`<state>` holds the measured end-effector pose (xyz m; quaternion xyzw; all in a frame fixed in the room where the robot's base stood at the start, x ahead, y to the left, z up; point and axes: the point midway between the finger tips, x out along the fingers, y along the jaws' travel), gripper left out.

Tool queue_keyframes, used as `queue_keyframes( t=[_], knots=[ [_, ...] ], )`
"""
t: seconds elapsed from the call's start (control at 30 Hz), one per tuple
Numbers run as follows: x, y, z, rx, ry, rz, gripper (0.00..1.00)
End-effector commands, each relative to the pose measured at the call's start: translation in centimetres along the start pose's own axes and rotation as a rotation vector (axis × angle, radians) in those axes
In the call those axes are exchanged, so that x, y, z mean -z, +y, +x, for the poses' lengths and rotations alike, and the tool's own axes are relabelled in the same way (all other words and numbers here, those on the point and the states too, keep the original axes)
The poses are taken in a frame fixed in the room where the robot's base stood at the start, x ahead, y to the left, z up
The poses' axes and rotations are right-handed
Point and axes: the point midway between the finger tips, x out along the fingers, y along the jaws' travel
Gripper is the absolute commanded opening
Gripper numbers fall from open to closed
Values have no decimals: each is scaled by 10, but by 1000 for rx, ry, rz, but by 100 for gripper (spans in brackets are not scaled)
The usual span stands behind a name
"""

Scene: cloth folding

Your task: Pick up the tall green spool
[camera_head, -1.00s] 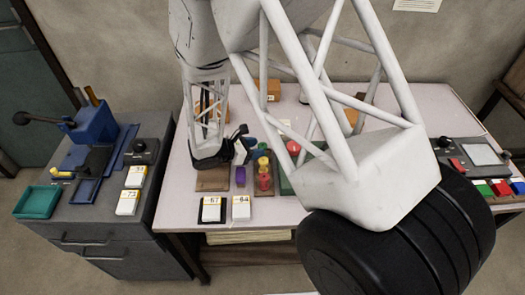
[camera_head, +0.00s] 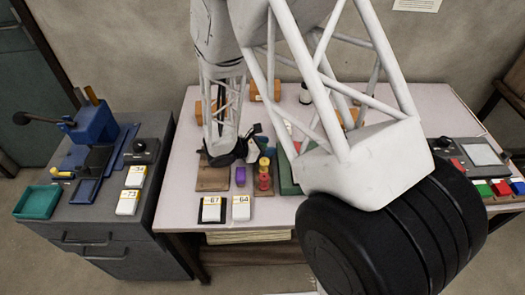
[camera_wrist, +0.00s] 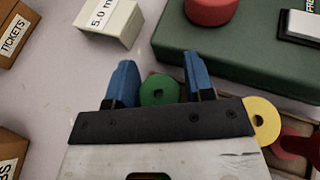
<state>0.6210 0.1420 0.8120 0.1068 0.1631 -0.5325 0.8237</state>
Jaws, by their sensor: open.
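The green spool (camera_wrist: 160,91) shows end-on in the wrist view, a round green top with a centre hole. My gripper (camera_wrist: 158,64) has its two blue fingers apart, one on each side of the spool. The spool looks closer to the left finger, and I cannot tell whether either touches it. The dark palm edge covers the spool's near side. In the head view my gripper (camera_head: 257,135) is low over the table beside the spool rack, and I cannot make out the green spool clearly there.
A yellow spool (camera_wrist: 263,121) stands right of the gripper, with red spools (camera_wrist: 297,145) beyond. A green box (camera_wrist: 240,62) with a red round thing (camera_wrist: 212,10) on it lies ahead. A purple spool (camera_head: 240,176) and number cards (camera_head: 211,209) are nearby. A white box (camera_wrist: 108,20) is at upper left.

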Motion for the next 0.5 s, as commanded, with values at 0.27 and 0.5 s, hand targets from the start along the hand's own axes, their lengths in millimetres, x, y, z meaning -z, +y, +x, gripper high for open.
queue_keyframes(
  t=[0.27, 0.5],
  knots=[
    [3, -2, 1, 2, 1, -7, 36],
    [4, -2, 1, 2, 2, -8, 12]
  ],
)
